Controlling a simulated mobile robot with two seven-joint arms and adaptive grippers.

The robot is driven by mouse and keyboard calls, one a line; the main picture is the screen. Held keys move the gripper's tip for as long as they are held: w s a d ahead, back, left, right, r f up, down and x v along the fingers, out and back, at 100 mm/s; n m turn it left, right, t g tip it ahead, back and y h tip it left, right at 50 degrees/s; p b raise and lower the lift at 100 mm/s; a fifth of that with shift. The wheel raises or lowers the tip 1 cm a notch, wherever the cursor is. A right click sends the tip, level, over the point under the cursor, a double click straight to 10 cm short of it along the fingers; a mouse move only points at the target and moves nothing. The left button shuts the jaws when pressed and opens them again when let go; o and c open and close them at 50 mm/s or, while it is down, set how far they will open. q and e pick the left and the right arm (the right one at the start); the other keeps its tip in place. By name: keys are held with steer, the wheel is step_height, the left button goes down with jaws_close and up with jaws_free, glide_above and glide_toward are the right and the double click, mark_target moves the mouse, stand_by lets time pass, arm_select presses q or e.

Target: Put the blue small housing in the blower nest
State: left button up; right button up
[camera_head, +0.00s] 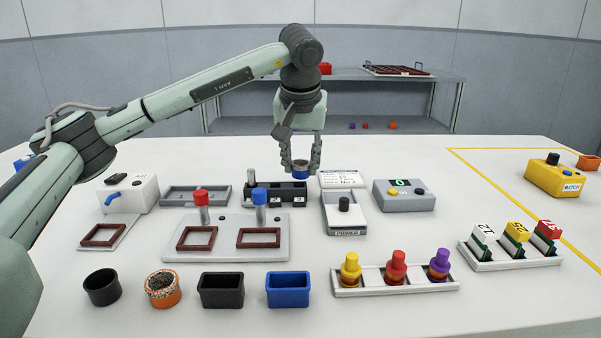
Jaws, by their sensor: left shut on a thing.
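My left gripper (300,165) reaches in from the left and points down with its fingers shut on a small round blue housing (299,173). The housing looks upright, with a dark inside. It appears above or just behind the right part of a black fixture (275,193); I cannot tell if they touch. My right gripper is out of view.
A grey plate (225,250) carries red and blue plungers. In front stand a black round pot (102,287), an orange filled pot (162,288), a black box (221,290) and a blue square box (288,289). A primer unit (345,213) and a grey button box (404,195) are right.

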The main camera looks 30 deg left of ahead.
arm_select(q)
steer(key=s+a+r, duration=0.6)
steer(key=s+r, duration=0.2)
steer(key=s, duration=0.2)
steer(key=shift+r+b, duration=0.15)
steer(key=shift+b, duration=0.3)
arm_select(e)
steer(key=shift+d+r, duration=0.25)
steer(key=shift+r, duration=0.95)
arm_select(q)
steer(key=shift+a, duration=0.1)
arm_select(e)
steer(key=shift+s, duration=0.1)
